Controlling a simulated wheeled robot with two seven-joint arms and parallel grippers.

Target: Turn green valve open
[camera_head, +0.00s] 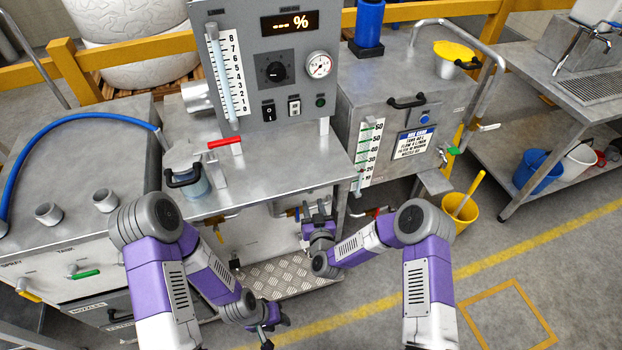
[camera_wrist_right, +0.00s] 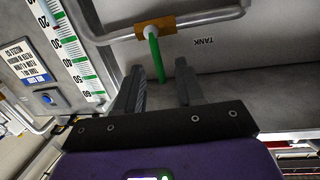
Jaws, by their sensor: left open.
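A green valve handle (camera_wrist_right: 155,53) on an orange-brown valve body (camera_wrist_right: 152,27) with a grey pipe shows in the right wrist view, near the upside-down word TANK. My right gripper (camera_wrist_right: 158,82) is open. The handle's free end shows between its two fingers, and I cannot tell whether they touch it. In the head view my right gripper (camera_head: 319,208) is at the front right of the steel bench; that handle cannot be made out there. Other green handles show on the right tank (camera_head: 454,150) and the left tank's front (camera_head: 86,274). My left gripper (camera_head: 270,322) is low, open and empty.
The right tank (camera_head: 415,70) has a level scale (camera_head: 368,150). A yellow bucket (camera_head: 460,207) stands on the floor. Open floor lies at the lower right.

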